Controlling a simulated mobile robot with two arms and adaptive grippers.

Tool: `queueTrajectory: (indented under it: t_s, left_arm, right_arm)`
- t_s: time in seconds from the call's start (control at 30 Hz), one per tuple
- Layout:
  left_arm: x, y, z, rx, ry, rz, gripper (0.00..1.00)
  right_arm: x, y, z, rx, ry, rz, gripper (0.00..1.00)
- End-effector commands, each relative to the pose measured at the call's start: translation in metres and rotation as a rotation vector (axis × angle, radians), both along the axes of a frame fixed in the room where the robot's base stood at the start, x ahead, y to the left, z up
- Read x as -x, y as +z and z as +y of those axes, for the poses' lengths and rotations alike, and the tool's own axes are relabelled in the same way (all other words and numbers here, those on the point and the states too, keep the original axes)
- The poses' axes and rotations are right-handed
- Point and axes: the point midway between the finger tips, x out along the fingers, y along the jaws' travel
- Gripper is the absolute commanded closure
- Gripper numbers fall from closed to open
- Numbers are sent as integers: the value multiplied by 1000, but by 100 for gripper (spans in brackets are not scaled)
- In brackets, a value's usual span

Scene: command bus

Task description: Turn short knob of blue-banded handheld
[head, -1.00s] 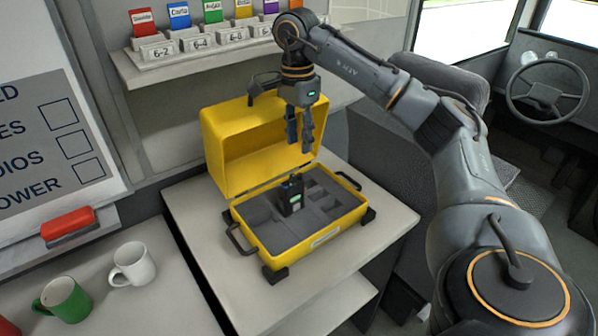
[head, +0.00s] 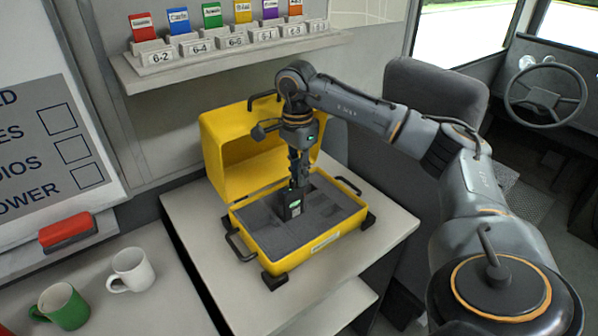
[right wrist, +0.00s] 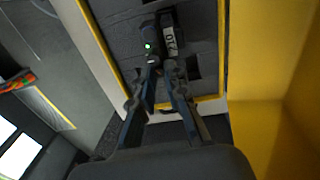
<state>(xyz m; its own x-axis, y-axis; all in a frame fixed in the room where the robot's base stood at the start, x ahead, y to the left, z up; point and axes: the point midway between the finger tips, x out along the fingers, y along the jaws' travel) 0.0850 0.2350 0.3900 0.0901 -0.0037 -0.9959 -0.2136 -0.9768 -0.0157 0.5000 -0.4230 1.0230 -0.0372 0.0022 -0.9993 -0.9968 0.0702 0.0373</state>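A dark handheld radio (head: 293,207) with a small green display stands upright in the grey foam of the open yellow case (head: 268,262). In the right wrist view the handheld (right wrist: 170,38) shows a pale label and a green light. My right gripper (head: 297,182) points down at the handheld's top. In the right wrist view its fingertips (right wrist: 163,64) are close together with a narrow gap, right by the top. I cannot make out the short knob or the blue band, or whether the fingers touch a knob. My left gripper is not in view.
The case's raised lid (head: 225,150) stands behind my gripper. The case sits on a light table (head: 195,225). A white mug (head: 131,270) and a green mug (head: 62,306) stand at lower left. A shelf with numbered card holders (head: 235,60) is on the wall behind.

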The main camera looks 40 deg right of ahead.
Motion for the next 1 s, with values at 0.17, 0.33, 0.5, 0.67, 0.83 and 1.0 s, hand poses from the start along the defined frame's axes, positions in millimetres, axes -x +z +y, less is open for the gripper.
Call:
queueTrajectory:
  t_s: [0.17, 0.33, 0.5, 0.67, 0.83, 1.0]
  left_arm:
    - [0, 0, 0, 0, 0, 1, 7]
    - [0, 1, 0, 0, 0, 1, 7]
    - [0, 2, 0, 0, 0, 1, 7]
    - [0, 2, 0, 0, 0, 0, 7]
    - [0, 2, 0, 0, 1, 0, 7]
    - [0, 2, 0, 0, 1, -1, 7]
  right_arm:
    - [0, 0, 0, 0, 0, 0, 100]
    - [0, 0, 0, 0, 66, 0, 100]
    - [-1, 1, 1, -1, 210, -1, 100]
    - [-1, 1, 1, 0, 272, -1, 100]
    - [-1, 0, 1, 0, 273, -1, 100]
    - [-1, 0, 1, -1, 272, -1, 69]
